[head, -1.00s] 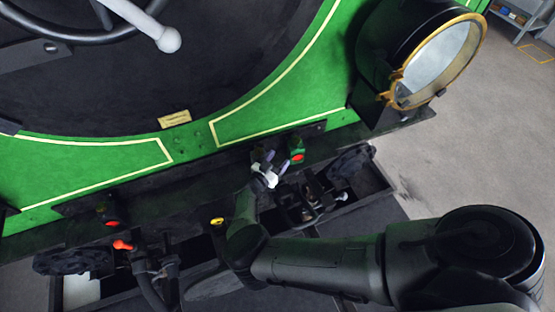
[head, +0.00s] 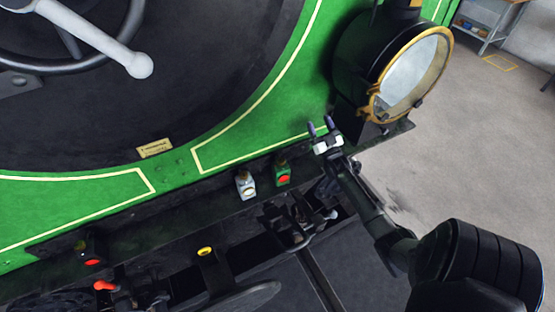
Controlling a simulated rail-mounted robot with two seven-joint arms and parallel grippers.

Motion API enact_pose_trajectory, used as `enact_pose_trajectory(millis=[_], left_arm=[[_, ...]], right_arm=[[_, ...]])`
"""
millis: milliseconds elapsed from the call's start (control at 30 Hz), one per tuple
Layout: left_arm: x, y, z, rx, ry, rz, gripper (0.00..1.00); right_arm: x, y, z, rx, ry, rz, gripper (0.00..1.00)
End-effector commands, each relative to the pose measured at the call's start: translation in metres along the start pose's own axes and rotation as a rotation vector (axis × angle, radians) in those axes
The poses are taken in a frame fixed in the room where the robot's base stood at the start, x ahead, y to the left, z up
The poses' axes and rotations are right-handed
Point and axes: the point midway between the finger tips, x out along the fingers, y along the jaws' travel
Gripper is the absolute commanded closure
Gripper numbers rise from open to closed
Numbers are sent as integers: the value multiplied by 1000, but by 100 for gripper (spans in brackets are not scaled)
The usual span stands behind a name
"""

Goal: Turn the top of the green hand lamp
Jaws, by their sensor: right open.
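My left gripper is not in view.
A white hand lamp (head: 246,185) stands close left of the green one. A dark lamp with a red lens (head: 92,250) is farther left. The big brass-rimmed headlamp (head: 413,72) is near my right gripper. Coupling parts (head: 290,225) lie below the ledge.

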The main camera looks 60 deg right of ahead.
Motion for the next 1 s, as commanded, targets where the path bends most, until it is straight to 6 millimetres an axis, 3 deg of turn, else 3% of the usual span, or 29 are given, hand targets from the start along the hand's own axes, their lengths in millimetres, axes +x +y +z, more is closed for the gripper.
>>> enact_pose_trajectory(millis=[200,400,500,667,1000], left_arm=[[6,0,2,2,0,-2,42],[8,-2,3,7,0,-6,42],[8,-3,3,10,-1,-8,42],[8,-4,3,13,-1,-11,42],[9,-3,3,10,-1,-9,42]], right_arm=[[-63,-58,31,171,-257,-381,42],[-123,-81,50,270,-457,-538,42],[-139,-86,54,291,-508,-568,42],[-138,-94,59,303,-530,-580,42],[-96,-127,81,300,-525,-578,42]])
